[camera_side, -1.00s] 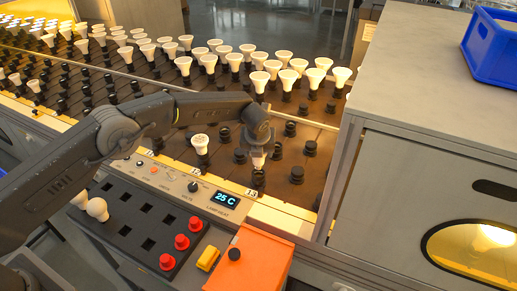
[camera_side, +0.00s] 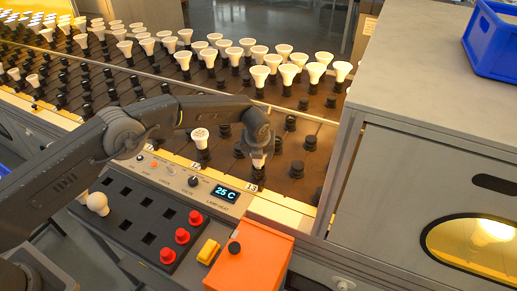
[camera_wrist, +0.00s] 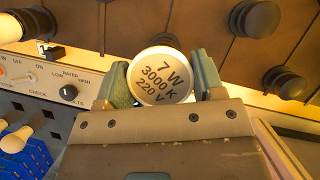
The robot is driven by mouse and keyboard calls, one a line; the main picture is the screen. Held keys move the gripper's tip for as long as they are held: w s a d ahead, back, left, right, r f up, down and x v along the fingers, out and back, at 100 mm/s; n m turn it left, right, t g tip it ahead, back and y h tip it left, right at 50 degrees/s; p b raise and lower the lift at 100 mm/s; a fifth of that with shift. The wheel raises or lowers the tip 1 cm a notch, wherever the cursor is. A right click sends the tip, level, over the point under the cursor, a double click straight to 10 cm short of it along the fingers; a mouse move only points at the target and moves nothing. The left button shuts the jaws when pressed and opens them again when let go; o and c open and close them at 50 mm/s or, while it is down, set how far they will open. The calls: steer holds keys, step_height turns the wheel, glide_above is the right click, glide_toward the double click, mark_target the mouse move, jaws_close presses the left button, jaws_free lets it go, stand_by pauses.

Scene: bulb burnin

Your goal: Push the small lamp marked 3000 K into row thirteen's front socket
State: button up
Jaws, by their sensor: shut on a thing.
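My gripper (camera_side: 257,150) is shut on the small lamp (camera_wrist: 160,78), whose white face reads 7 W, 3000 K, 220 V in the wrist view. The two fingers press on its sides. In the side view the lamp (camera_side: 257,163) is upright, base down, right over the front socket of row thirteen (camera_side: 258,177), behind the label 13. Its lower end meets the top of the black socket; how deep it sits I cannot tell.
Another lamp (camera_side: 200,137) stands in row twelve's front socket to the left. Empty black sockets (camera_side: 297,170) lie to the right and behind. The control panel (camera_side: 200,188) and an orange box (camera_side: 250,258) are in front. A grey cabinet (camera_side: 440,180) stands at right.

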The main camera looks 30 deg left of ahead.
steer(key=shift+f, duration=0.5)
steer(key=o, duration=1)
steer(key=shift+r, duration=0.1)
steer(key=v, duration=1.3)
steer(key=shift+r, duration=0.35)
steer(key=shift+s, duration=0.15)
steer(key=s+a+r+n, duration=0.3)
steer(key=r+n, duration=0.1)
steer(key=r, duration=0.2)
steer(key=s+a+r+n, duration=0.3)
steer(key=a+r+n, duration=0.1)
steer(key=r, duration=0.2)
steer(key=s+a+r+n+h, duration=0.1)
steer(key=s+a+r+n, duration=0.3)
steer(key=s+n, duration=0.3)
steer(key=s+a+r+n, duration=0.3)
steer(key=s+r+n, duration=0.1)
steer(key=s, duration=0.4)
steer(key=s+a+f+n, duration=0.1)
steer(key=s+n, duration=0.5)
steer(key=s, duration=0.2)
steer(key=s+a+f+n+t, duration=0.1)
steer(key=s+a+f+n, duration=0.1)
steer(key=s+n, duration=0.4)
steer(key=s, duration=0.3)
steer(key=shift+a+f+n+h, duration=0.25)
steer(key=shift+a+n+h, duration=0.05)
steer(key=shift+h, duration=0.1)
